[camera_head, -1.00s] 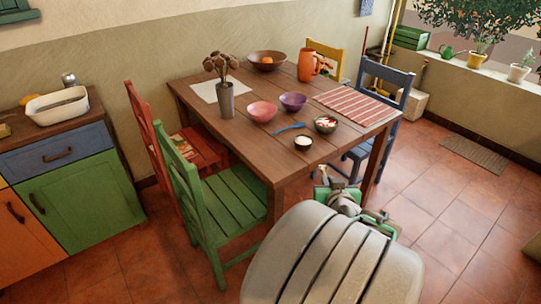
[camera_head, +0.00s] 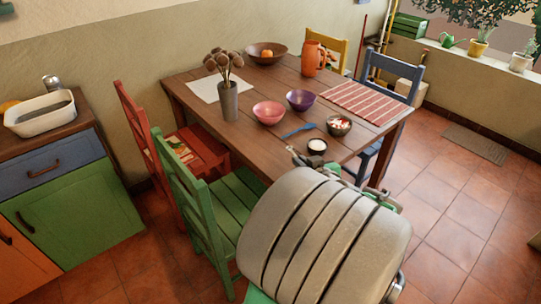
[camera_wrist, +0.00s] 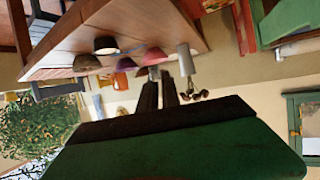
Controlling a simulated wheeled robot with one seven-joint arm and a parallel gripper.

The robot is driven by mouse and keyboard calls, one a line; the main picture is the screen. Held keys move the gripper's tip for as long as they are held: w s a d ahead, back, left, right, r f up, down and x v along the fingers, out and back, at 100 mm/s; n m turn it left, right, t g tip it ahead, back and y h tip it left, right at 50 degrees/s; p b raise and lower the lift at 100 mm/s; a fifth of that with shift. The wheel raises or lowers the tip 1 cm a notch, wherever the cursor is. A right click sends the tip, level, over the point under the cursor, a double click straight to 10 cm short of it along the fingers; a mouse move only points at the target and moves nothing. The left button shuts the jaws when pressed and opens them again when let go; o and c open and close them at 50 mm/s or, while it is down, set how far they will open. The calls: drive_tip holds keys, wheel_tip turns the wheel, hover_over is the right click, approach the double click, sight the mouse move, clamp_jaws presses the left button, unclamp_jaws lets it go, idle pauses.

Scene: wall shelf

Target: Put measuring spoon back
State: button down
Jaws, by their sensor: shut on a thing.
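In the head view, my gripper (camera_head: 300,158) is mostly hidden behind my own grey arm. Its end shows at the near edge of the wooden table (camera_head: 185,98). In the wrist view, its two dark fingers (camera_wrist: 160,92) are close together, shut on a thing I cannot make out. I cannot identify a measuring spoon in the grip. A blue spoon-like utensil (camera_head: 298,130) lies on the table, apart from my gripper, between the pink bowl (camera_head: 269,112) and a small pale-topped bowl (camera_head: 317,146).
The table also bears a purple bowl (camera_head: 300,100), a filled dark bowl (camera_head: 339,126), a vase (camera_head: 228,103), an orange pitcher (camera_head: 314,58) and a striped mat (camera_head: 360,105). A green chair (camera_head: 185,200) stands at its near left. Floor is free at the right.

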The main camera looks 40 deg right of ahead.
drive_tip(key=x, duration=1)
drive_tip(key=shift+w+d+f, duration=0.2)
drive_tip(key=shift+d, duration=0.05)
hover_over(286, 163)
drive_tip(key=s+a, duration=0.2)
wheel_tip(286, 163, down, 6)
drive_tip(key=shift+r, duration=0.2)
wheel_tip(286, 163, down, 3)
drive_tip(key=shift+w+r, duration=0.15)
drive_tip(key=shift+f, duration=0.2)
drive_tip(key=shift+f, duration=0.1)
drive_tip(key=c, duration=2)
unclamp_jaws()
drive_tip(key=shift+f+b, duration=0.1)
drive_tip(key=shift+b, duration=0.2)
drive_tip(key=o, duration=0.4)
drive_tip(key=shift+o, duration=0.2)
